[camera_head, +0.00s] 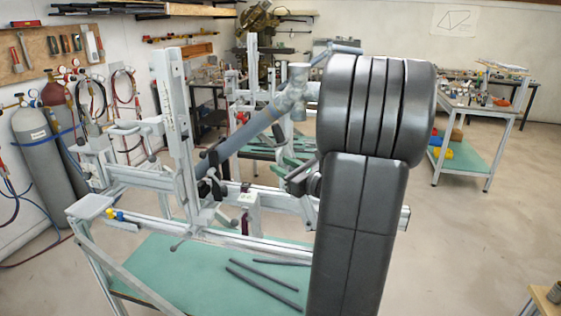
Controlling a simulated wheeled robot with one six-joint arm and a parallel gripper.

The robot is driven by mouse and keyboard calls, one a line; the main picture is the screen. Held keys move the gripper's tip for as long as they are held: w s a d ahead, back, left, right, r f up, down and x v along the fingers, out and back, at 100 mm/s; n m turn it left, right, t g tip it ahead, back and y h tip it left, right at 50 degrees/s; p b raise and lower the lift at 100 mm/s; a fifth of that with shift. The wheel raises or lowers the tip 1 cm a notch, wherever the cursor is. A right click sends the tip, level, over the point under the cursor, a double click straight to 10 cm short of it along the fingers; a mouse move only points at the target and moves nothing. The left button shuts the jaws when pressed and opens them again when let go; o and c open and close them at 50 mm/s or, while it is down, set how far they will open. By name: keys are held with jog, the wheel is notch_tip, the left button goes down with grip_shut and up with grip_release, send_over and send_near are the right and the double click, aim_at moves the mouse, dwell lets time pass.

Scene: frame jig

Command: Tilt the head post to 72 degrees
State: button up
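The frame jig stands in front of me, built of pale aluminium profiles. I take the tall pale post (174,125) on its left side as the head post. It leans slightly to the left from upright and has small dark markings on its face. My grey arm reaches down and left towards its lower part. My gripper (212,186) appears as dark parts at the arm's end, just right of the post's lower part. I cannot tell whether it touches the jig or whether its fingers are open or shut. My large black arm links hide the jig's right part.
Several dark tubes (262,287) lie on the green lower shelf (185,272). Gas cylinders (42,150) stand at the left wall. A workbench (465,137) with a green lower shelf stands at the back right. The floor (470,230) on the right is largely clear.

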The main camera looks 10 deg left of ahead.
jog(key=shift+x, duration=0.85)
jog(key=shift+c, duration=0.4)
grip_shut()
jog(key=shift+d+b, duration=0.25)
jog(key=shift+b, duration=0.1)
jog(key=shift+d+r, duration=0.2)
jog(key=shift+o, duration=0.4)
grip_release()
jog(key=shift+t, duration=0.3)
